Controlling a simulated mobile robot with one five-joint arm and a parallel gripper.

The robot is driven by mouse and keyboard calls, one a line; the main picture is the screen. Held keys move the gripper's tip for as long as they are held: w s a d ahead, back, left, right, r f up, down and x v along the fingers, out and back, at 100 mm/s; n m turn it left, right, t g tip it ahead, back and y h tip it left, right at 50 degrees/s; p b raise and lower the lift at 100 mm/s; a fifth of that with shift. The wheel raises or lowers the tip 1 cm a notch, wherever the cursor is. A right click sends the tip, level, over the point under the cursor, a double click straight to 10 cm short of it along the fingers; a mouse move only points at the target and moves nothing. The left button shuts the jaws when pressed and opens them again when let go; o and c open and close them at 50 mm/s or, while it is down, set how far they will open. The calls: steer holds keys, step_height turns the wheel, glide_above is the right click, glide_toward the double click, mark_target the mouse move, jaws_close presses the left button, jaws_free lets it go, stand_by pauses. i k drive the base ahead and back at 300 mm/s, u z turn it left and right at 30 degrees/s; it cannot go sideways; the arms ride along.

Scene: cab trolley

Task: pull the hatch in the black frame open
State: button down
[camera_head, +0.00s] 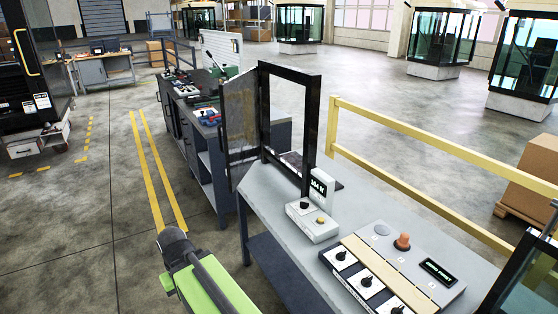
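The black frame (313,120) stands upright on a grey trolley top (262,207) in the middle of the picture. The hatch (239,118), a dark-edged panel with a see-through, mottled pane, hangs at the left post of the frame. It is swung out to the left, at an angle to the frame, and the frame's opening is clear. No handle on the hatch can be made out. A green and dark grey part of my arm shows at the bottom, left of the trolley and apart from the hatch. My gripper cannot be seen.
A control box (313,222) and a panel with knobs (372,276) stand on the trolley right of the frame. A tool-laden bench (214,165) stands behind the hatch. A yellow rail (420,133) runs along the right. Floor at left is clear.

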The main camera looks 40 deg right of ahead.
mark_target(239, 95)
steer(key=z, duration=0.1)
steer(key=k, duration=0.5)
steer(key=u, duration=0.2)
steer(key=i, duration=1)
steer(key=u, duration=0.5)
steer(key=i, duration=0.95)
steer(key=z, duration=0.3)
